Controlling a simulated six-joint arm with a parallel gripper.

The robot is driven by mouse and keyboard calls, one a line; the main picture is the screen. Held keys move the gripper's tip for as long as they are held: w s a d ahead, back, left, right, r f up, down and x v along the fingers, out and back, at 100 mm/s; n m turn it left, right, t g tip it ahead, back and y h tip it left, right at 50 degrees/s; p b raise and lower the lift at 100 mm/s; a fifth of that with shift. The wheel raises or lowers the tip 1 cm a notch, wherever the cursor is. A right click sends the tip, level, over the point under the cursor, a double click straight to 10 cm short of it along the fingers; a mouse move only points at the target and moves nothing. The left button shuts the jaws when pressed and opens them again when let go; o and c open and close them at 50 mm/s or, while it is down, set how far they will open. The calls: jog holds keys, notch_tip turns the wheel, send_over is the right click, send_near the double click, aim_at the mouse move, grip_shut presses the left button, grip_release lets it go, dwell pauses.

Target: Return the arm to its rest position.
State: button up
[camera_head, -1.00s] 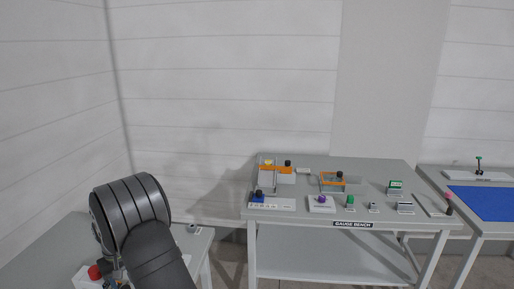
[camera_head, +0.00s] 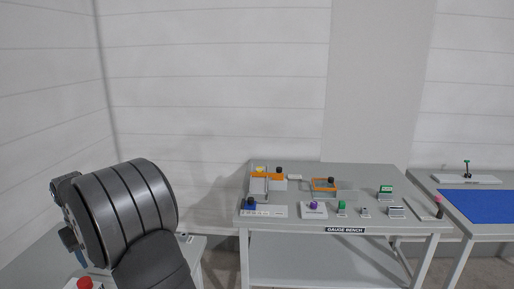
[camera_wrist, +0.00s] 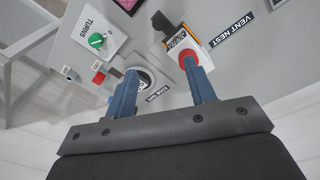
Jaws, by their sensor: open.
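My arm shows as a thick dark ribbed shape at the lower left of the head view, above a grey table. My gripper (camera_wrist: 158,67) is in the wrist view, with its two blue fingers apart and nothing held between them. The fingers point toward a grey surface with fixtures. The right fingertip overlaps the view of a red round knob (camera_wrist: 188,58); I cannot tell whether they touch. In the head view the gripper is mostly hidden behind the arm.
The wrist view shows a green knob (camera_wrist: 96,40) on a white box, a small red piece (camera_wrist: 98,78) and a "VENT NEST" label (camera_wrist: 232,30). In the head view, the gauge bench (camera_head: 310,250) stands right of my arm, with a blue mat (camera_head: 485,206) beyond. A red knob (camera_head: 84,283) is low left.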

jog(key=shift+s+r+n+t, duration=0.3)
jog(key=shift+s+r+n, duration=0.3)
jog(key=shift+s+r, duration=0.25)
grip_shut()
jog(key=w+f+m, duration=0.3)
jog(key=f, duration=0.4)
jog(key=w+f+m+t, duration=0.1)
jog(key=w+f+m, duration=0.2)
jog(key=f, duration=0.4)
jog(key=w+a+f+m+t, duration=0.1)
jog(key=w+f+m, duration=0.2)
jog(key=f, duration=0.4)
jog(key=shift+w+f+m+y, duration=0.2)
jog(key=shift+m+y, duration=0.1)
jog(key=shift+m, duration=0.4)
jog(key=s, duration=0.2)
jog(key=shift+s+d+r, duration=0.2)
jog(key=shift+s, duration=0.2)
jog(key=shift+s+d, duration=0.2)
jog(key=shift+s, duration=0.45)
